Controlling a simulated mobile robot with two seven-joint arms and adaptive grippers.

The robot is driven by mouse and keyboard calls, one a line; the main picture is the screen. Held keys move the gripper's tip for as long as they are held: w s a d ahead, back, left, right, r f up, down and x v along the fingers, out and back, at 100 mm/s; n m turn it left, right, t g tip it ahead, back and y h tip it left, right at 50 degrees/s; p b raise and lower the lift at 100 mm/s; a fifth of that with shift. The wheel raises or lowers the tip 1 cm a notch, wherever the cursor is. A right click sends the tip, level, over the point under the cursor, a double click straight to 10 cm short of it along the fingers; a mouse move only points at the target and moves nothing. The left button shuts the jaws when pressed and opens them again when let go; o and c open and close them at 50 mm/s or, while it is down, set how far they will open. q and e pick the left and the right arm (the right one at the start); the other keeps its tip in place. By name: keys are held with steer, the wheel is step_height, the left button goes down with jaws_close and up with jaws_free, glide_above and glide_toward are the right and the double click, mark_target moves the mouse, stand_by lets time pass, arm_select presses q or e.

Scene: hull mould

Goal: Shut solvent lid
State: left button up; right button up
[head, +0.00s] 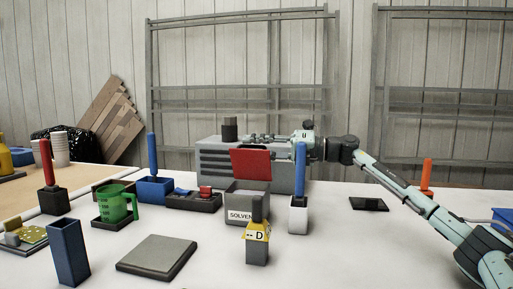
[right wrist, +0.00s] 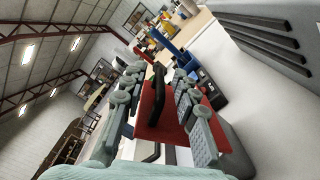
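The grey solvent box (head: 241,211), with a partly covered "SOLVEN" label, stands mid-table. Its red lid (head: 251,163) is raised, standing nearly upright at the back of the box. My right gripper (head: 256,139) reaches in from the right, just above and behind the lid's top edge. In the right wrist view, the gripper (right wrist: 156,82) has its fingers apart. The red lid (right wrist: 153,122) and a black handle (right wrist: 157,88) show between them; I cannot tell whether either finger touches. My left gripper is not in view.
A yellow-tagged "D" block (head: 257,240) stands before the box. A white holder with a blue handle (head: 299,213) is close on its right. A grey cabinet (head: 215,160) is behind. A green jug (head: 115,203) and a grey plate (head: 157,256) are left.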

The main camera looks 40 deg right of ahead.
steer(key=shift+s+d, duration=0.1)
steer(key=v, duration=0.7)
steer(key=shift+s, duration=0.15)
